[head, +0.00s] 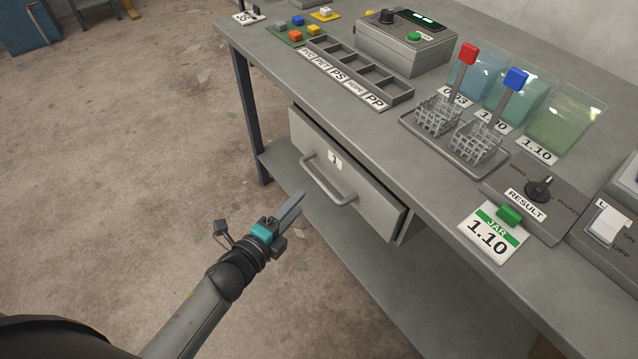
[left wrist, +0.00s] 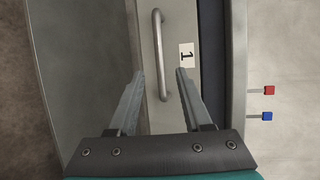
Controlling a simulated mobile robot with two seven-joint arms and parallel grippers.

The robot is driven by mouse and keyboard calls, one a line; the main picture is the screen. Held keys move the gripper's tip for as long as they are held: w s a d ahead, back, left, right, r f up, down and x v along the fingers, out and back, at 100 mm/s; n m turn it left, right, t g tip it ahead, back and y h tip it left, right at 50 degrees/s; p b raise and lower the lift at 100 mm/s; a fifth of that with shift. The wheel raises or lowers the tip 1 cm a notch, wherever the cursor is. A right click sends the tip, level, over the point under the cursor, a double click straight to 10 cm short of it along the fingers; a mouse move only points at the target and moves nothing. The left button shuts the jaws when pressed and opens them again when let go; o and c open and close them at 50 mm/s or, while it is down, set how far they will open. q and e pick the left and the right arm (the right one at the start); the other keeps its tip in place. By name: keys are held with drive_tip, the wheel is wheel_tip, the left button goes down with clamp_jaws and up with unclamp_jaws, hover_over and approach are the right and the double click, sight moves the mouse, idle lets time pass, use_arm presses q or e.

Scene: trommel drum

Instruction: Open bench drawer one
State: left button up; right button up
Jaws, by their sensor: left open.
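Bench drawer one (head: 375,198) is a grey drawer under the bench top, with a label "1" (head: 335,160) on its front. It looks shut or nearly shut; its right side shows a little at the edge. Its bar handle (head: 327,182) is metal and stands off the front. My left gripper (head: 297,204) is in front of the drawer, just short of the handle and apart from it. In the left wrist view the two fingers (left wrist: 160,85) are open and empty, with the handle (left wrist: 159,55) ahead between them and the label (left wrist: 186,55) beside it. My right gripper is out of view.
The bench top (head: 440,125) holds a tray with two mesh baskets (head: 462,150), a labelled sorting rack (head: 350,75), a control box (head: 405,45) and a result dial (head: 538,190). A lower shelf (head: 370,270) runs below the drawer. The floor left of the bench is open.

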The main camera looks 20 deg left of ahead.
sight(318, 180)
use_arm(q)
drive_tip(key=shift+b+x, duration=1.5)
drive_tip(key=shift+x, duration=3.55)
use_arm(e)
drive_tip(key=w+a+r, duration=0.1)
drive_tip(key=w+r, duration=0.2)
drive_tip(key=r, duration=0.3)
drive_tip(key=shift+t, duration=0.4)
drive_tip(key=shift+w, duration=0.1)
use_arm(q)
clamp_jaws()
